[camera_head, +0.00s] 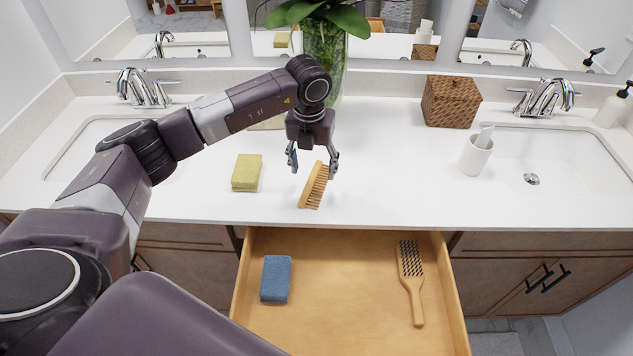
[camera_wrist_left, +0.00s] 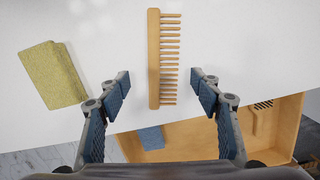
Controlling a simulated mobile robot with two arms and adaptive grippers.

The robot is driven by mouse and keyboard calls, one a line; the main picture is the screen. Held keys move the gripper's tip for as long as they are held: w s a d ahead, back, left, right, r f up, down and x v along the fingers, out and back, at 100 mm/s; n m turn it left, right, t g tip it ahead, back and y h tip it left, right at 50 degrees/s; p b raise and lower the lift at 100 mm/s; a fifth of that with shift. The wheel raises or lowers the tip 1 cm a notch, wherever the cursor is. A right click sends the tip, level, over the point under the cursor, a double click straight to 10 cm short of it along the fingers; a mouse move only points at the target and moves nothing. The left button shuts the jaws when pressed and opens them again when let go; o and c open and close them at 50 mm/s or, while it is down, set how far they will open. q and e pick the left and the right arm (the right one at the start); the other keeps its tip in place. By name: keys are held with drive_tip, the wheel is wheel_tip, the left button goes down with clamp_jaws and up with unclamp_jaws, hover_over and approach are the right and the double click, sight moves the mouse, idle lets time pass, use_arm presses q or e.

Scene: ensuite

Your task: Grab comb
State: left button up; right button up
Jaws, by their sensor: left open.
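A wooden comb (camera_head: 313,186) lies on the white counter near its front edge, in front of the plant vase. In the left wrist view the comb (camera_wrist_left: 154,60) runs upright in the picture, with its teeth to the right. My left gripper (camera_head: 313,163) is open above the comb, its fingers on either side of the comb's far end in the head view. In the left wrist view my left gripper (camera_wrist_left: 160,88) shows its two blue-padded fingers apart, with the comb's lower part between them in the picture. My right gripper is not in view.
A yellow sponge (camera_head: 246,172) lies left of the comb. Below, an open drawer (camera_head: 340,335) holds a blue sponge (camera_head: 275,279) and a wooden brush (camera_head: 412,280). A woven box (camera_head: 450,101) and white cup (camera_head: 475,156) stand to the right. A plant vase (camera_head: 325,60) stands behind.

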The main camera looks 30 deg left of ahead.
sight(316, 184)
use_arm(q)
drive_tip(key=f, duration=0.1)
drive_tip(key=f+p, duration=0.1)
drive_tip(key=f, duration=0.1)
drive_tip(key=f+p, duration=0.1)
drive_tip(key=shift+w+d+f, duration=0.15)
drive_tip(key=shift+w+d, duration=0.1)
drive_tip(key=shift+w, duration=0.15)
drive_tip(key=shift+w+f, duration=0.1)
drive_tip(key=shift+f, duration=0.2)
drive_tip(key=shift+r, duration=0.1)
drive_tip(key=c, duration=1)
drive_tip(key=shift+c, duration=0.2)
drive_tip(key=shift+r, duration=0.1)
